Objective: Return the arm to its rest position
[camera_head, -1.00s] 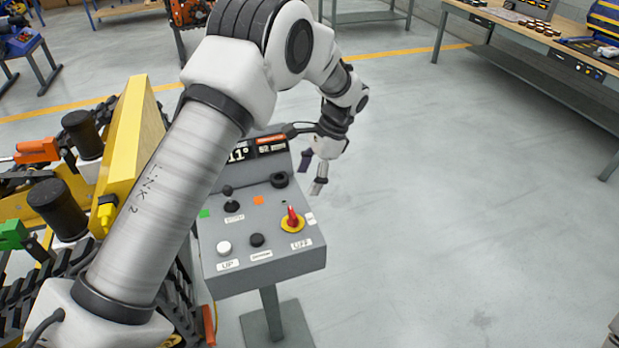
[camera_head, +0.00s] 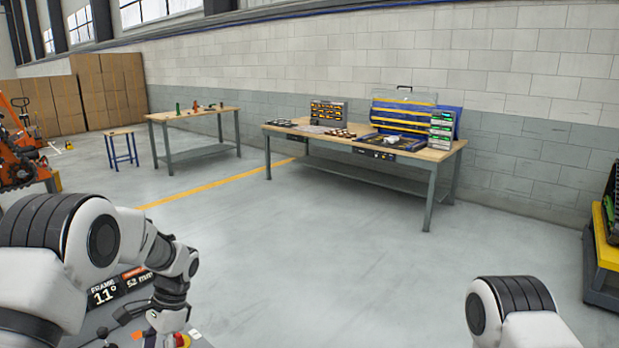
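My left arm (camera_head: 85,240) comes in from the lower left, white with black joints, and bends down over the control panel. My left gripper (camera_head: 158,336) hangs at the bottom edge beside the red knob (camera_head: 183,340). Its fingertips are small and partly cut off, so I cannot tell whether they are open. No held object shows. Of my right arm, only a white and black joint (camera_head: 510,305) shows at the lower right. My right gripper is out of view.
The panel's display (camera_head: 120,287) reads 11° and 52 mm, partly behind my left arm. A long workbench (camera_head: 440,156) with cases and parts stands ahead. A smaller table (camera_head: 190,114) and a blue stool (camera_head: 121,132) stand left. The floor between is clear.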

